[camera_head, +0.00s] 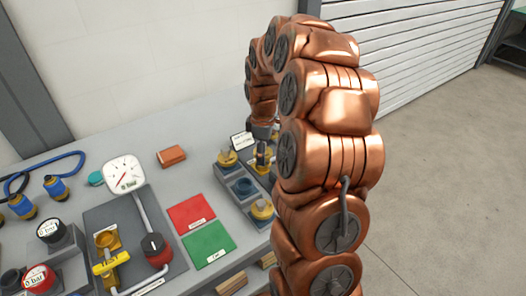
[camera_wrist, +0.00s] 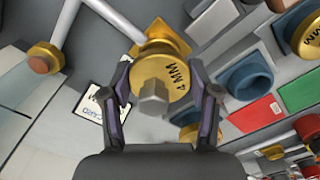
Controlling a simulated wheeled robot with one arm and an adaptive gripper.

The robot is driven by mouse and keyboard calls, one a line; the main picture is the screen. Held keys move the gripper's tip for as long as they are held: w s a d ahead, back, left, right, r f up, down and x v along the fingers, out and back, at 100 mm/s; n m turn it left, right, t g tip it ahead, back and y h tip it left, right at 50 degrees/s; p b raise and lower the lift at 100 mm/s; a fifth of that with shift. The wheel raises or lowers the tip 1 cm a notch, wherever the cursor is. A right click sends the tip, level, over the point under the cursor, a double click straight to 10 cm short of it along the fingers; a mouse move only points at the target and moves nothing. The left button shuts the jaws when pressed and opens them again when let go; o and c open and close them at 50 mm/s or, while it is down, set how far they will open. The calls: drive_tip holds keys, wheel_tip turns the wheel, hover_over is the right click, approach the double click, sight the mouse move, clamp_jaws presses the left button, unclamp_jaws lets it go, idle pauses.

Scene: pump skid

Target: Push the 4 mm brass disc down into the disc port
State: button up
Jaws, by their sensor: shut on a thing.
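The 4 mm brass disc (camera_wrist: 175,75), marked "4 MM" and with a grey hex stud, is between the two fingers of my gripper (camera_wrist: 162,70) in the wrist view. My gripper is shut on its rim. A yellow diamond-shaped flange (camera_wrist: 168,36), which looks like the disc port, shows just behind the disc. The disc hides its opening, so I cannot tell whether the disc touches it or is inside. In the head view my gripper (camera_head: 262,157) is small, beside the disc tray, and my arm partly blocks that area.
The grey tray (camera_head: 226,184) has an empty blue socket (camera_wrist: 240,77) and brass discs, one (camera_wrist: 190,125) near a finger. A white card (camera_wrist: 98,106) lies by the other finger. Pale pipes (camera_wrist: 118,22) run near the flange. Red (camera_head: 191,213) and green (camera_head: 209,243) mats lie left of the tray.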

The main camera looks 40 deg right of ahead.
drive_tip(key=shift+f+b, duration=0.7)
drive_tip(key=shift+f, duration=0.85)
idle(0.5)
drive_tip(key=o, duration=1.4)
drive_tip(key=shift+c, duration=0.2)
drive_tip(key=shift+r, duration=0.1)
wheel_tip(320, 180, up, 11)
drive_tip(key=shift+r, duration=0.45)
